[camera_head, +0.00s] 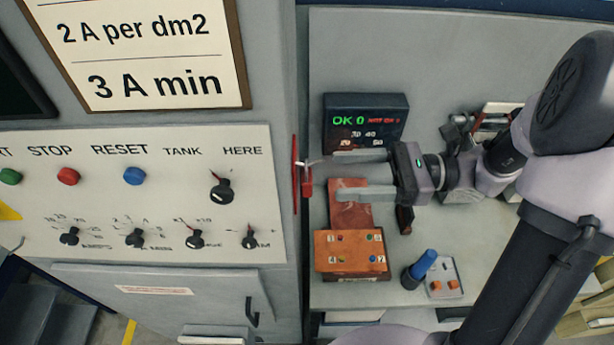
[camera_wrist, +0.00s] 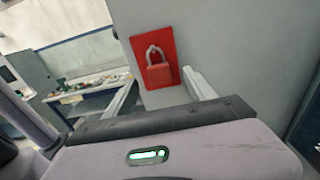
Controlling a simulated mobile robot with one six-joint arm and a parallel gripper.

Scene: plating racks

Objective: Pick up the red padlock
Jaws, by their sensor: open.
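The red padlock (camera_wrist: 159,75) with a grey shackle hangs upright in front of a red plate on the side wall of the grey cabinet, as the wrist view shows. In the head view the padlock (camera_head: 307,181) shows edge-on at the cabinet's right side. My gripper (camera_head: 335,178) is open and points left at it, with its fingertips close to the padlock. In the wrist view the two fingers (camera_wrist: 162,97) lie to the left and right of the padlock, below it in the picture. Nothing is between the fingers that I can make out.
The grey control cabinet (camera_head: 150,262) with buttons and knobs fills the left. The bench front right is partly hidden by my arm.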

